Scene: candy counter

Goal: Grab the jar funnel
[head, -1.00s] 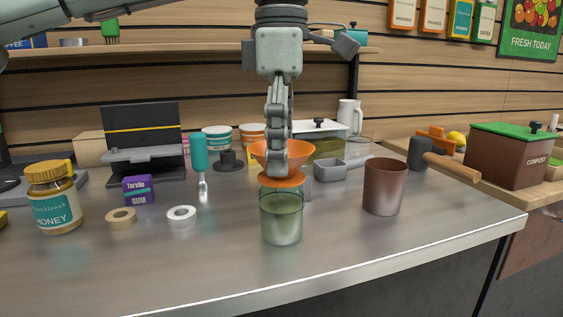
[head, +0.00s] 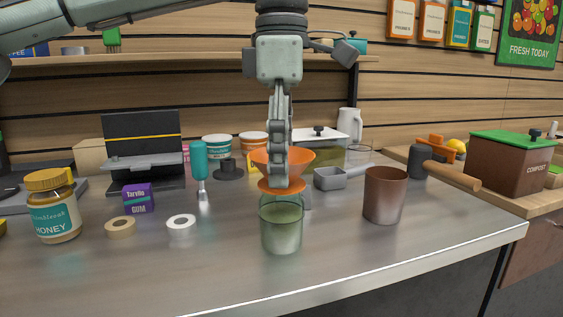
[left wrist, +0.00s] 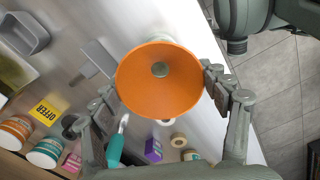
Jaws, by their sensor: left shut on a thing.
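The jar funnel (head: 299,158) is orange, with a wide cone above a narrower orange collar, and stands over the green glass jar (head: 282,232). I cannot tell whether the collar touches the jar's rim. My left gripper (head: 281,184) points down in front of the funnel and hides its middle. In the left wrist view the funnel's open mouth (left wrist: 150,92) faces the camera. My left gripper (left wrist: 158,84) has one finger on each side of it and is shut on it. My right gripper is not in view.
A brown cup (head: 385,197) stands right of the jar, with a grey scoop (head: 330,178) behind. The front counter is clear.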

